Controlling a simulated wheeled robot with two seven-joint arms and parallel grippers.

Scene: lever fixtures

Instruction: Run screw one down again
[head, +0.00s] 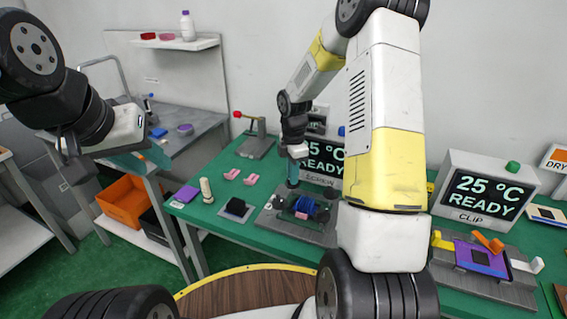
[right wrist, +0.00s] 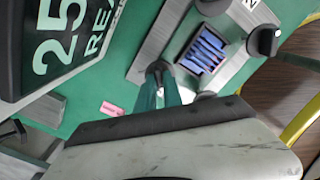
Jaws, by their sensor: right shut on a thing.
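The screw fixture (head: 272,228) is a grey metal plate on the green table, below a display (head: 318,160) labelled SCREW that reads 25 °C READY. It carries dark knobs and a blue part (head: 304,205). My right gripper (head: 293,184) points down at the fixture's far left.
A clip fixture (head: 480,262) with its own display (head: 487,192) stands at the right. My right arm hides part of the table.

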